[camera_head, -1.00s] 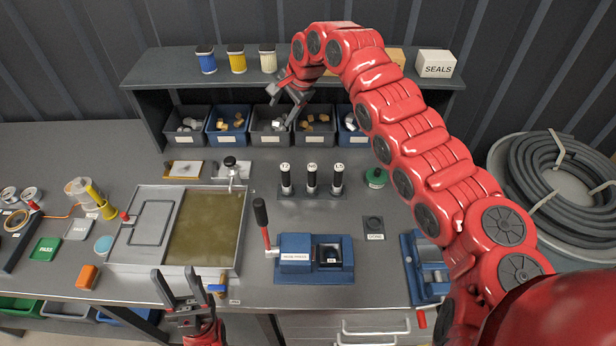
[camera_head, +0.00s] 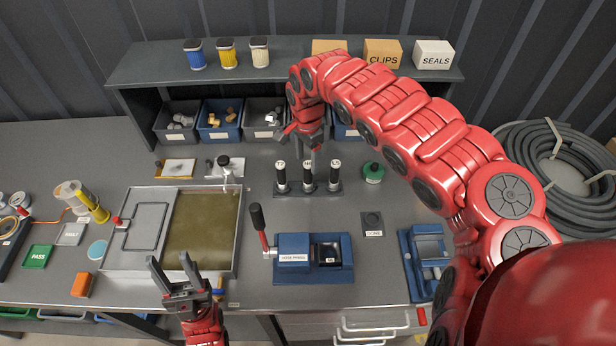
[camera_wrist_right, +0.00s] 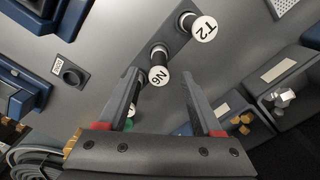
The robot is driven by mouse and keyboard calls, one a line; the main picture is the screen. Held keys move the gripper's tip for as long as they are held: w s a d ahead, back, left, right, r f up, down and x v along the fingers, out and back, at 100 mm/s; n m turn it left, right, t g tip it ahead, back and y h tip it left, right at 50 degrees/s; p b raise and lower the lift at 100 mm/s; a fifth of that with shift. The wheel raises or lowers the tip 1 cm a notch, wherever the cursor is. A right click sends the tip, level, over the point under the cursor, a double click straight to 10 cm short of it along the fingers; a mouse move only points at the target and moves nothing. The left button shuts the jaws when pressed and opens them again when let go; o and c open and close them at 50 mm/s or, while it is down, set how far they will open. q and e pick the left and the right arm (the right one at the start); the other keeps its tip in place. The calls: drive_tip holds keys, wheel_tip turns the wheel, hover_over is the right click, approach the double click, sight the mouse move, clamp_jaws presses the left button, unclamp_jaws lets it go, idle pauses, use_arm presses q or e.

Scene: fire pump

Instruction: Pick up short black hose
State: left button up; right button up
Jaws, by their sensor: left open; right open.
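Three short black upright cylinders with white labelled caps stand in a row on a dark base: T2 (camera_head: 281,177), N6 (camera_head: 307,176) and L5 (camera_head: 333,175). I cannot tell whether one of these is the short black hose; no other short hose is plain in view. My right gripper (camera_head: 304,143) is open and empty, above and just behind this row. In the right wrist view, N6 (camera_wrist_right: 158,72) appears between the fingertips, T2 (camera_wrist_right: 202,28) is beyond them, and L5 (camera_wrist_right: 133,109) is partly hidden by a finger. My left gripper (camera_head: 169,257) is open and empty at the tank's front edge.
Bins (camera_head: 218,122) stand under the back shelf (camera_head: 150,76). A tank (camera_head: 234,255) of murky liquid is at left, a blue hose-press block (camera_head: 313,272) in front, and a green-capped item (camera_head: 373,172) right of the row. A large hose coil (camera_head: 560,165) lies far right.

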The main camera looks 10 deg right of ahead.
sight(308, 173)
drive_tip(key=shift+f, duration=0.55)
wheel_tip(308, 173, down, 4)
drive_tip(key=shift+f+p, duration=0.15)
drive_tip(key=shift+p, duration=1.05)
drive_tip(key=shift+d+f, duration=0.1)
drive_tip(key=shift+f, duration=0.4)
clamp_jaws()
